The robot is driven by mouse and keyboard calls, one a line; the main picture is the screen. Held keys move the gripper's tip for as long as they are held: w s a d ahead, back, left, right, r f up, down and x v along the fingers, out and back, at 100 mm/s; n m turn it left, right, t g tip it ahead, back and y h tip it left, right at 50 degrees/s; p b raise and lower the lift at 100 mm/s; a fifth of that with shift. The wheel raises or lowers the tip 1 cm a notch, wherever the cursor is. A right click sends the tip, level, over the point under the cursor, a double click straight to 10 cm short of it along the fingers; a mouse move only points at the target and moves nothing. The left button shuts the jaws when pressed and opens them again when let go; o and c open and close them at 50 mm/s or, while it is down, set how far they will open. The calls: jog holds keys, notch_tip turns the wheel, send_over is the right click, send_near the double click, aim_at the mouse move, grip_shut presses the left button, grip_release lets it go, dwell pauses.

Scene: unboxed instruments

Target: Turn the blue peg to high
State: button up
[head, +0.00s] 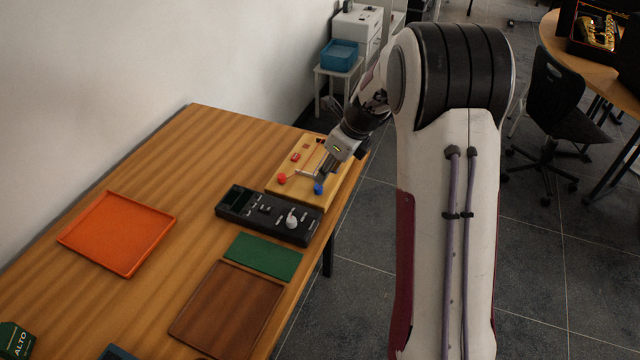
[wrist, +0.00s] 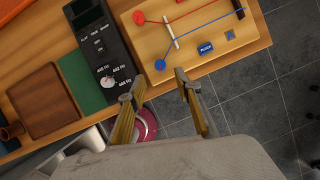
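The blue peg (head: 318,188) sits at the near right corner of a light wooden board (head: 285,190). In the wrist view the blue peg (wrist: 160,65) is a round knob at the end of a blue string (wrist: 205,38). My gripper (head: 323,175) is above the board, close to the blue peg. In the wrist view my gripper (wrist: 161,80) has its two fingers apart, with the peg just beyond the gap between the tips. I see no contact with the peg. No high mark can be read beside it.
A red peg (head: 282,179) is at the board's left corner. A white bridge (wrist: 170,29) and a blue labelled block (wrist: 205,49) are on the board. A black instrument with a white knob (head: 292,220) lies in front. An orange tray (head: 118,267) is farther left.

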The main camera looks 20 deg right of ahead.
aim_at(318, 187)
jog(key=shift+m, duration=0.4)
jog(key=shift+f, duration=0.15)
jog(key=shift+x, duration=3.75)
grip_shut()
